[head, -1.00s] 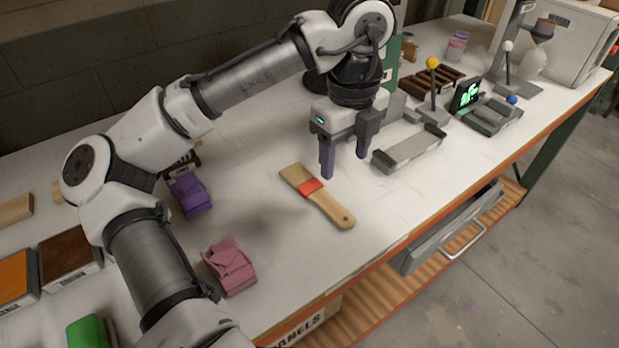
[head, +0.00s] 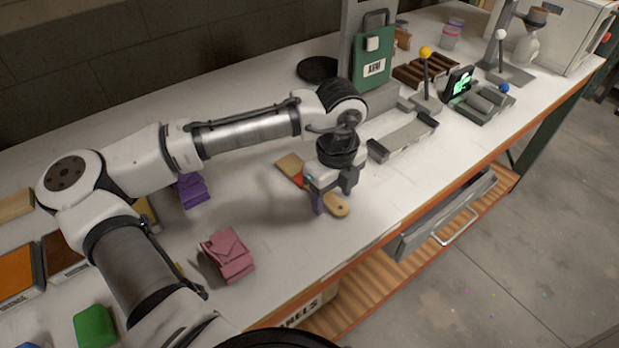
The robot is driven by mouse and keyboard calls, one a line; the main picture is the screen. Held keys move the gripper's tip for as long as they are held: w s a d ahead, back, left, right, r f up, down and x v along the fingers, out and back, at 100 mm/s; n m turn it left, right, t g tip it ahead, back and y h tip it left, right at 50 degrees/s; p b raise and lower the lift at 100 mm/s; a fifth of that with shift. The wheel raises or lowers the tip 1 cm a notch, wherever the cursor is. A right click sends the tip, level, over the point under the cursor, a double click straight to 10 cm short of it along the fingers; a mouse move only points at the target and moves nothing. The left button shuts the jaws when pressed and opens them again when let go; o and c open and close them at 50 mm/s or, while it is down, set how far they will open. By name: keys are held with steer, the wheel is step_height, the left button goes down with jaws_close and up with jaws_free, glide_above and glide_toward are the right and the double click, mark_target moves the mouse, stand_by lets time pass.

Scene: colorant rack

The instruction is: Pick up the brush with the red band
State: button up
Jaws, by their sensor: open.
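The brush with the red band (head: 290,165) lies flat on the white bench, pale wood with a red band across it. Its handle end with a hole (head: 340,208) points toward the bench's front edge. My gripper (head: 332,203) is open and low over the brush, pointing down. One finger shows on the near left side of the handle, the other on the far right side. The gripper body hides the middle of the brush and part of the red band. I cannot tell whether the fingers touch the brush.
A pink folded packet (head: 228,254) and a purple one (head: 191,190) lie left of the brush. A grey tray-like holder (head: 403,137) stands to the right, near a yellow-knobbed lever (head: 425,53). A green block (head: 94,326) is at lower left. The bench's front edge is close.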

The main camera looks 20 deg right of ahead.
steer(key=shift+f, duration=0.1)
steer(key=shift+c, duration=0.3)
steer(key=c, duration=1)
